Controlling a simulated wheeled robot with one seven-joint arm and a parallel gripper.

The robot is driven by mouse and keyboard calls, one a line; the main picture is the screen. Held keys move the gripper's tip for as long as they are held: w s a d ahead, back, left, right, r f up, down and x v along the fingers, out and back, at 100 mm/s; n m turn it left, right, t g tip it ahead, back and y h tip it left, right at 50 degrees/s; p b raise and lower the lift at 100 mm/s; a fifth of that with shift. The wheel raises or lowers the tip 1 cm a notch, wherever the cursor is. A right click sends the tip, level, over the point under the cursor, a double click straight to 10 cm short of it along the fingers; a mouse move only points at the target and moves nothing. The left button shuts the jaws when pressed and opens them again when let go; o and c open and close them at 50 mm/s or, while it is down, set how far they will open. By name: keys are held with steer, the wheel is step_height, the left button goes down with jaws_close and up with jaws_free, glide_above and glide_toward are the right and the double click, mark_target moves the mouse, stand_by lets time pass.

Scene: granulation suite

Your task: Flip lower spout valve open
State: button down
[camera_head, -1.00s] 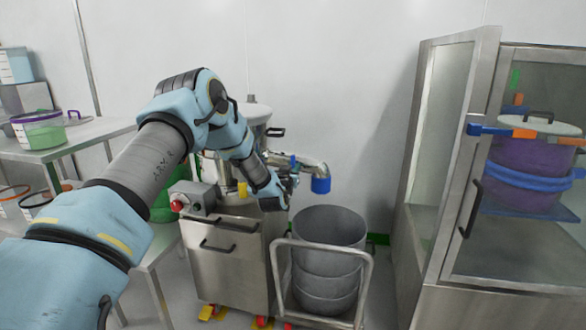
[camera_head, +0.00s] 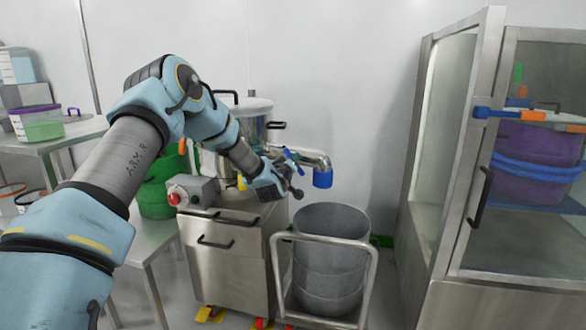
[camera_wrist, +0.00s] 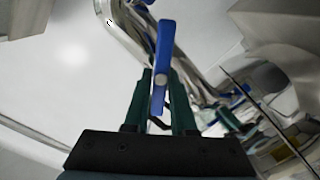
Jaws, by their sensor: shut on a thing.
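The lower spout valve's blue lever (camera_head: 293,156) is on the steel spout (camera_head: 312,160) of the pot. The spout bends down to a blue end cap (camera_head: 322,178). In the wrist view, the blue lever (camera_wrist: 164,45) stands nearly upright in the picture between the two dark green fingers. My gripper (camera_wrist: 160,92) is shut on the lever, with its upper part sticking out past the fingertips. In the head view my gripper (camera_head: 288,180) is at the spout, just below the visible lever; its fingers are partly hidden there.
A grey metal bin (camera_head: 330,240) in a wheeled frame stands below the spout. A control box with a red button (camera_head: 177,196) is left of the gripper. A glass-doored cabinet (camera_head: 470,150) is at the right. Plain wall lies behind.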

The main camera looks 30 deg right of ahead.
steer(key=n+b, duration=0.2)
steer(key=n, duration=0.1)
steer(key=f+n+b, duration=0.1)
steer(key=n+b, duration=0.1)
steer(key=shift+w+a+n, duration=0.15)
steer(key=shift+n, duration=0.25)
steer(key=n+b, duration=0.3)
steer(key=n, duration=0.1)
steer(key=shift+n, duration=0.4)
steer(key=c, duration=0.8)
jaws_free()
steer(key=shift+o, duration=0.2)
steer(key=v, duration=1)
steer(key=shift+s+a, duration=0.25)
steer(key=shift+s, duration=0.05)
